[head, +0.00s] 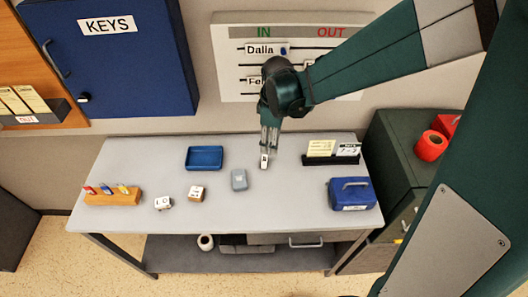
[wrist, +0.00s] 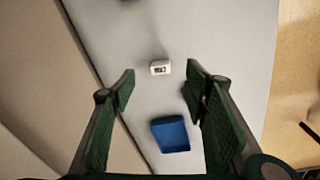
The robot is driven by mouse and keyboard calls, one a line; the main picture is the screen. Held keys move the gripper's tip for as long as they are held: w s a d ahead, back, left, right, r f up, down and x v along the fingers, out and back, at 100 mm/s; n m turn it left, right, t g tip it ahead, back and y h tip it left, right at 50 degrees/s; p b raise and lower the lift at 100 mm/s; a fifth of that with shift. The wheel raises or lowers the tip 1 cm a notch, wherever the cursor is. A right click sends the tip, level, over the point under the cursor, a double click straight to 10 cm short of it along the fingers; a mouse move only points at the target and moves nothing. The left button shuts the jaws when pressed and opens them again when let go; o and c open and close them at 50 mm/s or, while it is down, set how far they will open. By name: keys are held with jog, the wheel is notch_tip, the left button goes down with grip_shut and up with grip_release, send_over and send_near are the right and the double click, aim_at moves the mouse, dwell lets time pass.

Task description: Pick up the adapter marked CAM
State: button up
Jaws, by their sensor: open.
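A small white adapter (wrist: 160,68) with a dark marking lies on the table in the wrist view, ahead of my fingertips and midway between them. The letters are too small to read surely. In the head view, a small white adapter (head: 264,162) lies just below my gripper (head: 270,148). Two more small pale blocks with dark marks, one white (head: 163,203) and one white and brown (head: 197,192), lie further left. In the wrist view, my gripper (wrist: 160,82) is open, with nothing between its fingers.
A grey block (head: 239,179) lies left of the gripper, with a blue tray (head: 204,158) behind it. A card holder (head: 330,160) and blue case (head: 350,194) stand right. An orange key block (head: 112,198) is far left. The table's front middle is clear.

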jog(key=n, duration=0.2)
send_over(264, 159)
jog(key=shift+g, duration=0.4)
notch_tip(264, 159, down, 6)
jog(key=shift+a+r, duration=0.1)
jog(key=shift+f, duration=1.3)
jog(key=shift+f, duration=0.15)
jog(key=shift+d+f, duration=0.2)
jog(key=shift+f, duration=2.25)
jog(key=c, duration=0.9)
